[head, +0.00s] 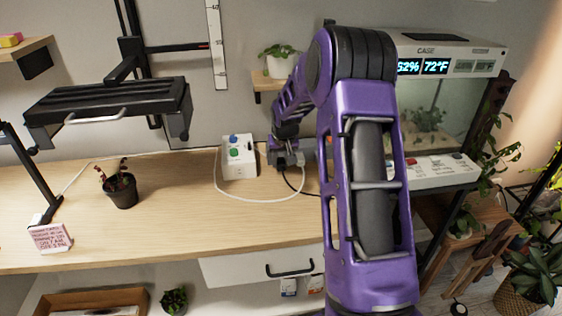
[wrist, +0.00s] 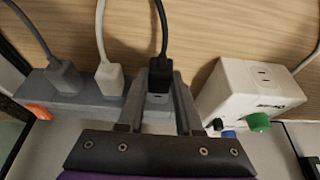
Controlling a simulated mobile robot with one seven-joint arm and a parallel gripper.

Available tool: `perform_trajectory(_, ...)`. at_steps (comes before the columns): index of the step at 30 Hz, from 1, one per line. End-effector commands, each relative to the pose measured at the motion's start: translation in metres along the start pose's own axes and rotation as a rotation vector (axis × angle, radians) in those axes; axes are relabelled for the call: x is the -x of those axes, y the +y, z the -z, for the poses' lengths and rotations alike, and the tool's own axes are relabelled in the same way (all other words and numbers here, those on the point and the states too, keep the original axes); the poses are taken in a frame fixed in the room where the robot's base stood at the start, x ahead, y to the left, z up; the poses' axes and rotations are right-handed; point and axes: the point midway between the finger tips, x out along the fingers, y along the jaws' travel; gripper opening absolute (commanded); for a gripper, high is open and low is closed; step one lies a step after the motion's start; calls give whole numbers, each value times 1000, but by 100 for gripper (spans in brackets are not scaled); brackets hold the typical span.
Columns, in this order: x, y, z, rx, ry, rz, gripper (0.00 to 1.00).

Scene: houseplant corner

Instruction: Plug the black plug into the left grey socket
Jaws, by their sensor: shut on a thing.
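In the wrist view my gripper (wrist: 158,102) is shut on the black plug (wrist: 160,72), its two fingers on either side of it. The black cord runs up from the plug. The plug is over the right end of a grey power strip (wrist: 88,108), above a socket slot (wrist: 158,97) that shows just in front of it. I cannot tell whether its prongs are in a socket. A grey plug (wrist: 65,78) and a white plug (wrist: 109,78) sit on the strip to the left. In the head view my gripper (head: 284,152) is at the back of the bench, mostly hidden.
A white box (wrist: 246,92) with a socket and green and blue knobs stands close to the right of the gripper in the wrist view. A white cord (head: 250,199) loops over the bench (head: 170,225). A potted plant (head: 121,190) stands farther left.

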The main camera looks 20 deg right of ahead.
Motion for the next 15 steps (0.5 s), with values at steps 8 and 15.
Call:
perform_trajectory(8, 0, 0, 1, -1, 1, 0, 0)
perform_trajectory(15, -2, 0, 5, -1, 1, 0, 0)
